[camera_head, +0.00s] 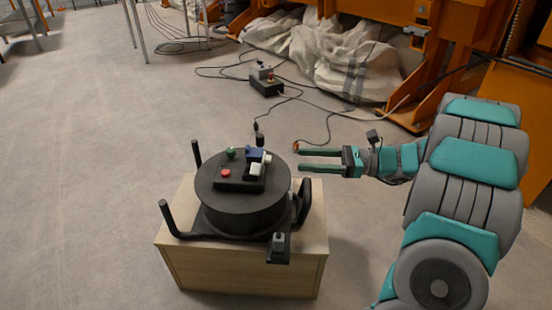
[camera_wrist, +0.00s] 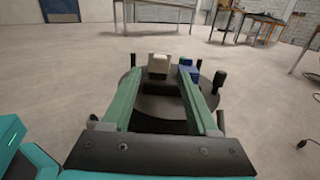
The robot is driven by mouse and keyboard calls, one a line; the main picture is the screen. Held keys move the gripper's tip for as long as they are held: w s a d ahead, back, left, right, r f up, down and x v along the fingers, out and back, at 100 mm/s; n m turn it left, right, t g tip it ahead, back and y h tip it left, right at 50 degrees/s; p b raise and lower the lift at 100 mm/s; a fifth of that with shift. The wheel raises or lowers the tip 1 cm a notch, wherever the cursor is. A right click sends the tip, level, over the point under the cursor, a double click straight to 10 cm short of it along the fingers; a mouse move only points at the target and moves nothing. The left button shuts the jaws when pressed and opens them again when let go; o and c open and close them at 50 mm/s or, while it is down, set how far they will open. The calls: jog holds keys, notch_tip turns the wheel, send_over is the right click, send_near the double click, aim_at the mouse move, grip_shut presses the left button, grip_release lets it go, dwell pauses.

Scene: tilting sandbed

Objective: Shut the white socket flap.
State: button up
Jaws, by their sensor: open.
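The white socket flap (camera_head: 256,168) is on a dark panel on top of a round black drum (camera_head: 240,208), to the right of the buttons. In the wrist view the flap (camera_wrist: 158,64) shows as a pale block, seemingly raised, between my fingertips in the picture. A blue part (camera_head: 254,153) sits beside it and also shows in the wrist view (camera_wrist: 186,64). My gripper (camera_head: 301,160) is open and empty, with green fingers pointing left toward the drum. It is to the right of the flap and apart from it. The flap's hinge is too small to make out.
The panel also carries a red button (camera_head: 226,173) and a green knob (camera_head: 231,153). Black upright bars (camera_head: 170,217) stand around the drum, which rests on a wooden box (camera_head: 240,270). Cables and white sacks (camera_head: 345,60) lie behind. The floor at left is clear.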

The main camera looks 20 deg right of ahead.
aim_at(269, 158)
jog(key=shift+b+x, duration=0.55)
jog(key=shift+x, duration=3.3)
grip_shut()
